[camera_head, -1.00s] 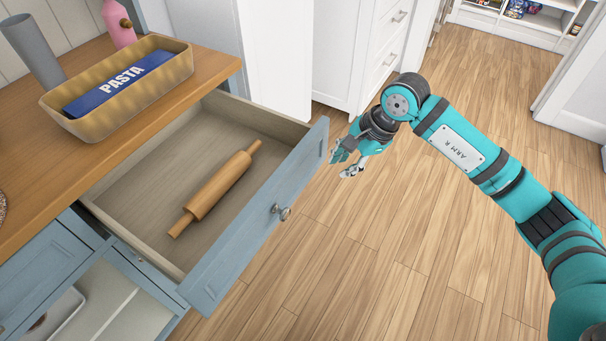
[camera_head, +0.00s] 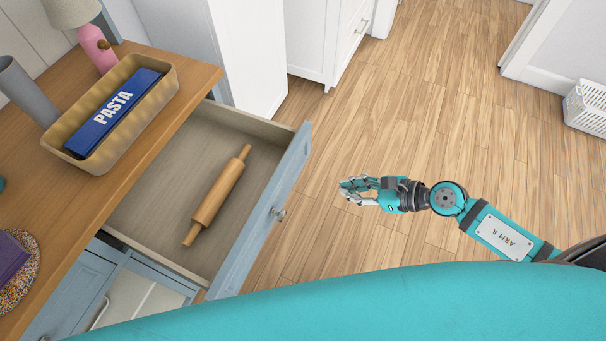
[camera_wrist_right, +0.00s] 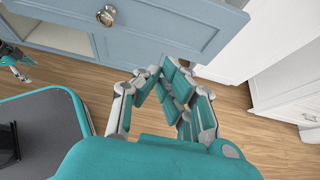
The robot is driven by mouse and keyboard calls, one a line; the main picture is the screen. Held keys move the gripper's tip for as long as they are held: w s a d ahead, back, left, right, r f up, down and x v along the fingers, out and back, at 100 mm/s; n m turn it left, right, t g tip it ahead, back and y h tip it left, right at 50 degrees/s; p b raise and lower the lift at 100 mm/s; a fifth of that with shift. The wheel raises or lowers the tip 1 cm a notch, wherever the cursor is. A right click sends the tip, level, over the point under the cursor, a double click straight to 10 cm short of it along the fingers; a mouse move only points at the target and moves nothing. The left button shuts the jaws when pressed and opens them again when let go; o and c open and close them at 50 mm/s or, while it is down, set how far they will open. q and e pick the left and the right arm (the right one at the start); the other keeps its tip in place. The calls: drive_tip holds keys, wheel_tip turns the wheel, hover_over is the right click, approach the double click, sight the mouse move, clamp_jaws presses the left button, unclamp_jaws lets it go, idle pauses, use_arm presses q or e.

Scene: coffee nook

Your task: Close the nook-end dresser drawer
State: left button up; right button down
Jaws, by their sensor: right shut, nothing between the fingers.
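The light-blue dresser drawer (camera_head: 262,222) stands pulled out, with its round metal knob (camera_head: 279,214) on the front panel. A wooden rolling pin (camera_head: 217,195) lies inside it. My right gripper (camera_head: 350,190) is shut and empty, to the right of the drawer front and apart from it, with fingers pointing toward it. In the right wrist view, the drawer front (camera_wrist_right: 185,28) and knob (camera_wrist_right: 106,15) show beyond the fingers (camera_wrist_right: 160,75). Part of what looks like my left gripper (camera_wrist_right: 18,68) shows small at the left edge there; its jaw state is unclear.
A tan basket (camera_head: 160,110) holding a blue pasta box (camera_head: 115,112) stands on the wooden counter (camera_head: 205,80) above the drawer. A white cabinet (camera_head: 315,40) stands behind. The wooden floor (camera_head: 430,110) right of the drawer is clear. A white basket (camera_head: 588,107) sits far right.

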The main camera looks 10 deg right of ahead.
drive_tip(key=p, duration=0.1)
approach(291, 180)
wheel_tip(291, 180, down, 3)
drive_tip(key=w+a+p, duration=0.1)
drive_tip(key=w+a, duration=0.1)
drive_tip(key=a, duration=0.1)
drive_tip(key=shift+w, duration=0.15)
drive_tip(key=shift+x, duration=0.8)
drive_tip(key=shift+r, duration=0.15)
drive_tip(key=shift+w, duration=0.1)
